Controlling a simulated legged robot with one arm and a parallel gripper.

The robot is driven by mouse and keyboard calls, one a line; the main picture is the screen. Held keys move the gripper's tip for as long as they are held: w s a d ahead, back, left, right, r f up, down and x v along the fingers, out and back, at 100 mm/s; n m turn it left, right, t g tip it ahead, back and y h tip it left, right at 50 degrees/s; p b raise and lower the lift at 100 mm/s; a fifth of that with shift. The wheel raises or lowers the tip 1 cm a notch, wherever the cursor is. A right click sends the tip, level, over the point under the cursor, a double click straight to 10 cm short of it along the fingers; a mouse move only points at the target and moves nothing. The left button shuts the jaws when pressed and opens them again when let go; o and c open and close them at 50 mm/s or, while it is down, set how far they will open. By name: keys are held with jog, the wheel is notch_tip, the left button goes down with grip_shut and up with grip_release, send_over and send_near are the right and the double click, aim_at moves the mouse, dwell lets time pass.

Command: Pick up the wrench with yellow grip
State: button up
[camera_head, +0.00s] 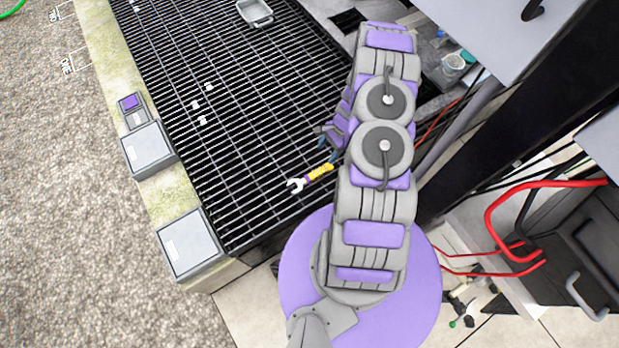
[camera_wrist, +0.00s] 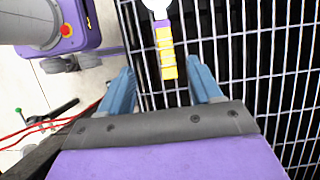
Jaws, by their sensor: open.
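The wrench with yellow grip (camera_head: 318,173) lies on the black metal grating, its open-ended white head pointing left in the head view. In the wrist view the wrench (camera_wrist: 166,52) is at the top centre, with its yellow grip toward my gripper and its head cut off by the top edge. My gripper (camera_wrist: 165,80) is open, with one blue finger on each side of the line of the yellow grip. The end of the grip shows between the fingertips, and I cannot tell how high the fingers are above it. In the head view my arm partly hides the gripper.
The grating (camera_head: 235,90) around the wrench is mostly clear, with a few small white pieces (camera_head: 203,104) on it. A grey tray (camera_head: 255,12) lies at the far end. Grey boxes (camera_head: 189,244) line the left kerb. A dark post and red cables (camera_head: 500,215) stand at the right.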

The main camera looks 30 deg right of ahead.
jog(key=b, duration=0.1)
send_near(311, 176)
jog(key=x, duration=0.1)
jog(key=b+x, duration=0.1)
jog(key=x, duration=0.1)
jog(key=shift+s+a+f, duration=0.15)
jog(key=shift+s+f, duration=0.05)
jog(key=shift+s, duration=0.1)
jog(key=shift+w+f+b, duration=0.1)
jog(key=shift+f+b, duration=0.35)
jog(key=shift+f, duration=0.05)
jog(key=b+x, duration=0.1)
jog(key=x, duration=0.2)
jog(key=shift+w+f, duration=0.15)
jog(key=shift+f, duration=0.1)
jog(key=shift+a+f, duration=0.15)
jog(key=shift+f, duration=0.1)
jog(key=shift+a, duration=0.35)
jog(key=shift+d+f, duration=0.2)
jog(key=shift+d, duration=0.15)
jog(key=shift+a, duration=0.25)
